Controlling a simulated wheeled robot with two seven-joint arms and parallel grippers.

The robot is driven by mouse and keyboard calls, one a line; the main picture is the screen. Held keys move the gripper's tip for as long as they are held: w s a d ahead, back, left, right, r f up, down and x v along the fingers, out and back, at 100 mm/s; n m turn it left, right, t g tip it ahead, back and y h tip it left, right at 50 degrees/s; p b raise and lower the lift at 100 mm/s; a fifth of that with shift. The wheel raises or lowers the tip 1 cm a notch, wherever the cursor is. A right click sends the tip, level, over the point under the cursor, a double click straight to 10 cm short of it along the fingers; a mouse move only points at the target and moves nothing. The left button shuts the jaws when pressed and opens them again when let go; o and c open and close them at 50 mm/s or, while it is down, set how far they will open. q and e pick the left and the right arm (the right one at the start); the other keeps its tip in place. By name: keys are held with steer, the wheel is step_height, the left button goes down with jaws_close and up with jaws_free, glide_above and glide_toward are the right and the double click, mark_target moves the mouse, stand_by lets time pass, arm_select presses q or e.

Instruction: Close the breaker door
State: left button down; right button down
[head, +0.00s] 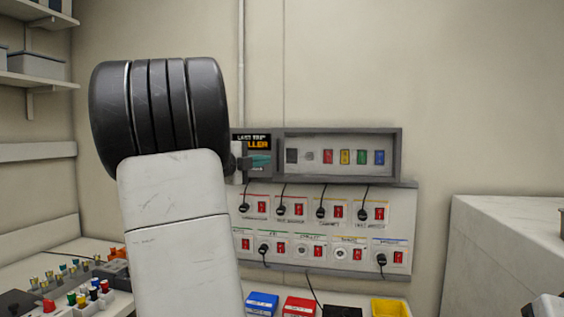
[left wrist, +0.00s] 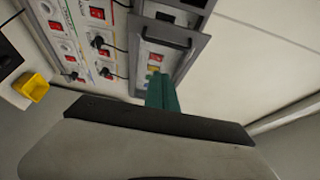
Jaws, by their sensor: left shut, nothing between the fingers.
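The breaker box (head: 393,155) is a grey-framed unit on the wall, with a row of coloured switches behind its frame. It also shows turned sideways in the left wrist view (left wrist: 185,62), where a dark handle-like bar (left wrist: 167,37) crosses its upper part. I cannot clearly make out whether a door leaf is open or shut. My left gripper (head: 261,161) has teal fingers, shut and empty, at the left end of the box frame. In the left wrist view the fingers (left wrist: 162,93) overlap the box; contact is unclear.
Below the box is a socket panel (head: 318,230) with red switches and black plugs. Blue (head: 262,304), red (head: 299,306) and yellow (head: 390,308) bins stand beneath. A white block (head: 510,235) stands at right. My left arm covers much of the left.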

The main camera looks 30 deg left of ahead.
mark_target(274, 158)
arm_select(q)
steer(key=w, duration=0.6)
steer(key=w+a, duration=0.1)
steer(key=w, duration=0.2)
steer(key=shift+w, duration=0.1)
